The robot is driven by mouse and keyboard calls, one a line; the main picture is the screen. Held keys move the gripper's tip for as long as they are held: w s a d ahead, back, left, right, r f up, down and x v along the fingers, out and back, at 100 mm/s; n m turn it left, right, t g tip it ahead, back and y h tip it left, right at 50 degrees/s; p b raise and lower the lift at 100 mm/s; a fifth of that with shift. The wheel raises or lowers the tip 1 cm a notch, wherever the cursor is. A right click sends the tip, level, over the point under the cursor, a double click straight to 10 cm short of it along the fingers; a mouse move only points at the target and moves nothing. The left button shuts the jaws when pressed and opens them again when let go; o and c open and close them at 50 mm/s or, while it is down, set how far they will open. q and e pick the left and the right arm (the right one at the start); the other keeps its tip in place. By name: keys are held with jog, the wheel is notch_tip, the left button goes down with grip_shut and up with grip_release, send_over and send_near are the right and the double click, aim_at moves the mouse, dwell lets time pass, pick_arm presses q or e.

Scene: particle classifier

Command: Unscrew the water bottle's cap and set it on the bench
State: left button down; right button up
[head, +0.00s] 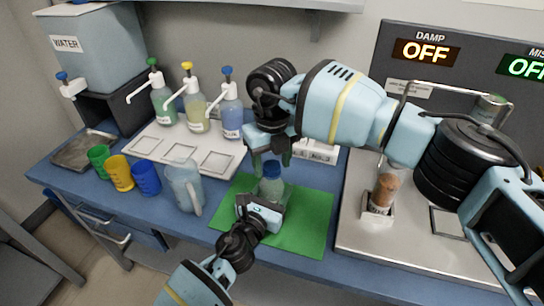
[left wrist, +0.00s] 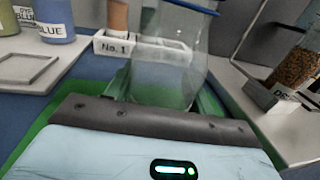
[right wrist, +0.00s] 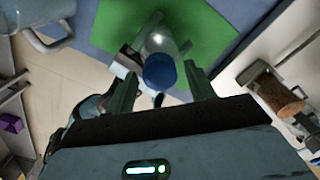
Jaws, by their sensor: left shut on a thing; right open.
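The clear water bottle (head: 272,188) stands on the green mat (head: 312,225) on the blue bench, and its body fills the middle of the left wrist view (left wrist: 165,80). Its blue cap (head: 271,169) is on top; the right wrist view also shows the cap (right wrist: 160,71). My left gripper (head: 262,207) is shut on the bottle's body from the front. My right gripper (head: 271,158) points down above the bottle. Its fingers are open, one on each side of the cap in the right wrist view (right wrist: 162,85), with gaps to the cap.
A clear pitcher (head: 184,186) stands left of the mat, with green, yellow and blue cups (head: 121,173) farther left. Pump bottles (head: 196,105) stand behind on a white tray. A metal platform with a brown-filled vial (head: 384,188) is at right. The mat's right part is clear.

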aim_at(272, 165)
jog(key=c, duration=1.1)
jog(key=shift+c, duration=0.2)
jog(key=shift+r, duration=0.2)
jog(key=shift+r, duration=0.75)
jog(key=shift+r, duration=0.25)
jog(key=shift+r, duration=1.95)
pick_arm(q)
jog(key=shift+c, duration=2.3)
grip_release()
